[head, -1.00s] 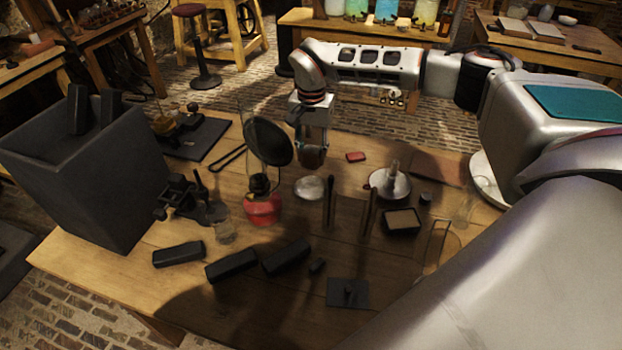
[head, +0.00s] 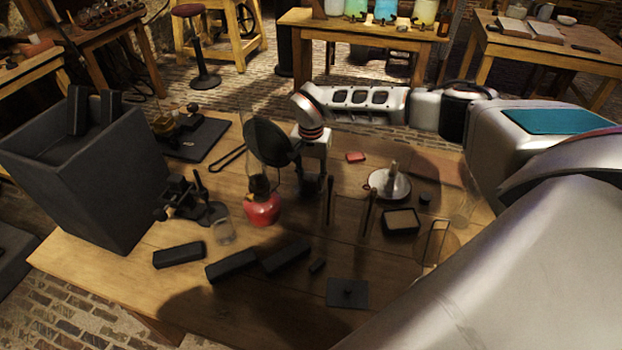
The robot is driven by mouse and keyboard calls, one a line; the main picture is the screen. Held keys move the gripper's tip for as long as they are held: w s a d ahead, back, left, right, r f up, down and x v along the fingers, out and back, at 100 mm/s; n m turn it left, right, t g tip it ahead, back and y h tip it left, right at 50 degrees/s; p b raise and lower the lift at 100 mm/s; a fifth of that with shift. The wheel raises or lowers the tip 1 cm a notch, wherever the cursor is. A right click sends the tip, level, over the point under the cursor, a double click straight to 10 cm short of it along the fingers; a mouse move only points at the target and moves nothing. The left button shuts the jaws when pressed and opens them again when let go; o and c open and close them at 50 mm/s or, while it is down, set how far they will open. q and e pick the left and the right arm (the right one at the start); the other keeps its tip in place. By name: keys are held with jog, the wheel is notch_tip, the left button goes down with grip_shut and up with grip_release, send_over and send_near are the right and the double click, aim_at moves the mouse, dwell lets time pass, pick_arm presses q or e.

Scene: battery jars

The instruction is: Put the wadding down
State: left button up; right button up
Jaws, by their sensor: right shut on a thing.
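My right gripper (head: 312,186) points straight down, low over the middle of the table, between the red lamp and the upright rods. It is shut on the wadding, a small piece that its dark fingers almost wholly hide. The pale round dish or pad seen under the gripper earlier is now hidden behind the fingers. I cannot tell whether the wadding touches anything below. My left gripper is not in view.
A red lamp (head: 262,209) with a glass chimney and a dark round disc (head: 267,142) stand close left of the gripper. Upright rods (head: 329,200), a white plate (head: 388,184) and a dark tray (head: 401,232) lie to the right. Dark blocks (head: 232,265) lie in front.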

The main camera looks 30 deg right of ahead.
aim_at(310, 175)
jog(key=shift+f, duration=0.1)
jog(key=o, duration=1.2)
jog(key=shift+f, duration=0.1)
jog(key=shift+c, duration=0.2)
notch_tip(310, 175, up, 12)
jog(key=shift+r+b, duration=0.2)
jog(key=shift+b, duration=0.1)
